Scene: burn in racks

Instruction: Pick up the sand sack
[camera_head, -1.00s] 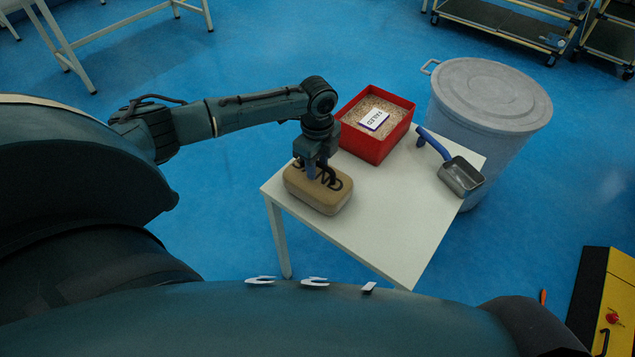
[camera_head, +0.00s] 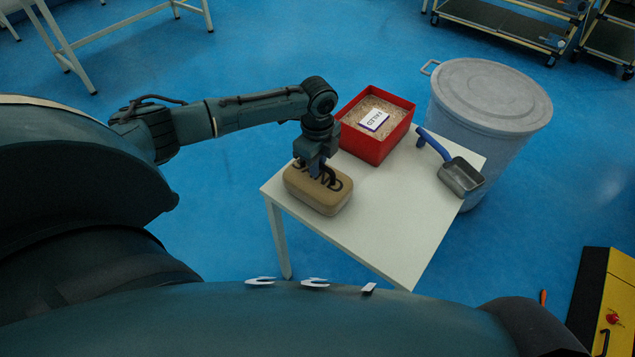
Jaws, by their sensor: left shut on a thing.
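The fingers hide part of the handle and lettering. My right gripper does not show.
A red box (camera_head: 370,150) of grainy material with a white labelled block (camera_head: 374,119) stands behind the sack. A blue-handled metal scoop (camera_head: 460,178) lies at the table's right edge. A grey lidded bin (camera_head: 490,95) stands behind the table. The table's front is clear.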

